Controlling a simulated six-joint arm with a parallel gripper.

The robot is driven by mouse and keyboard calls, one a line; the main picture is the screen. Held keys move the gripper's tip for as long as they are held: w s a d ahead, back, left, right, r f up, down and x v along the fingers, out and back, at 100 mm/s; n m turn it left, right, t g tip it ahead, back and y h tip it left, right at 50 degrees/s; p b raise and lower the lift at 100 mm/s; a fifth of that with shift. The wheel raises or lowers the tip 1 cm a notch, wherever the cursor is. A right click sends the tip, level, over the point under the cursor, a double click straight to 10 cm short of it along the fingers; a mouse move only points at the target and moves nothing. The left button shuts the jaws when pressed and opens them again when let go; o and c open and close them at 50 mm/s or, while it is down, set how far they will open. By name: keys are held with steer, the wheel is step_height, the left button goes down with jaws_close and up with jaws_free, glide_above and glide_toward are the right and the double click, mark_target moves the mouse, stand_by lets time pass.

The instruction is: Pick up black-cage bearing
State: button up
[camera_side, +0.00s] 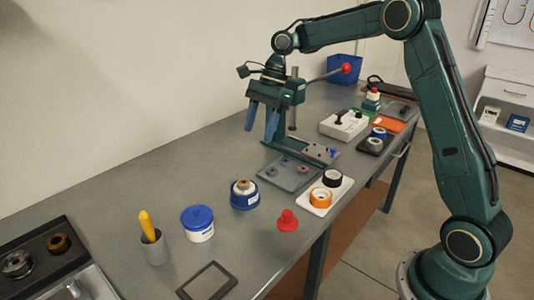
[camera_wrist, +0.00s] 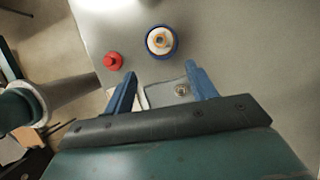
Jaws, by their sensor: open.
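A grey mat (camera_side: 290,183) lies on the bench with two small ring-shaped parts on it. The left one (camera_side: 271,171) looks grey and dark, the right one (camera_side: 303,169) brownish. I cannot tell from their size which is the black-cage bearing. In the wrist view one small silvery ring part (camera_wrist: 182,89) shows on the mat (camera_wrist: 162,96), between my fingers and nearer the right one; the other is hidden. My gripper (camera_side: 262,128) is open and empty, its blue fingers pointing down, well above the bench. It also shows in the wrist view (camera_wrist: 161,72).
A press stand with a red-knobbed lever (camera_side: 346,68) stands close by my gripper. A blue pot (camera_side: 245,195), red knob part (camera_side: 288,221) and white tray (camera_side: 340,193) with black and orange rolls surround the mat. The bench at back left is clear.

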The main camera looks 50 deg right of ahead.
glide_toward(244, 182)
steer(key=shift+x, duration=1.45)
steer(key=shift+x, duration=2.55)
steer(key=c, duration=1.1)
steer(key=shift+r, duration=0.1)
step_height(244, 182, up, 10)
